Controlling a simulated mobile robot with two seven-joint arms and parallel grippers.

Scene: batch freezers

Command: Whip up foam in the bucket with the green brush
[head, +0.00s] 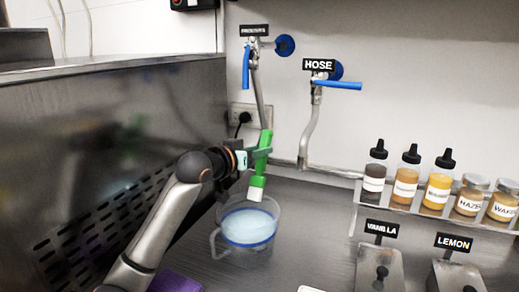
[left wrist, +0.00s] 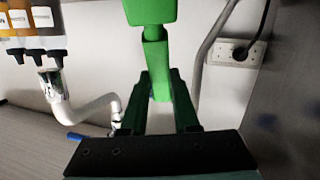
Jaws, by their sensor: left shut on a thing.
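The green brush (head: 262,155) has a green handle and pale bristles at its lower end. My left gripper (head: 254,156) is shut on its handle and holds it nearly upright, slightly tilted. The bristles are just above the bucket's rim. The clear bucket (head: 246,258) stands on the counter and holds pale bluish-white liquid with a blue line around it. In the left wrist view the brush (left wrist: 156,60) sits between the two fingers (left wrist: 160,95); the bucket is not in that view. My right gripper is not in view.
Two wall taps with blue levers, one labelled HOSE (head: 319,65), are behind the bucket. A shelf of bottles and jars (head: 425,208) and metal containers labelled VANILLA (head: 382,229) and LEMON (head: 453,243) stand at right. A purple item (head: 175,282) lies at front left. A steel wall (head: 100,130) rises at left.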

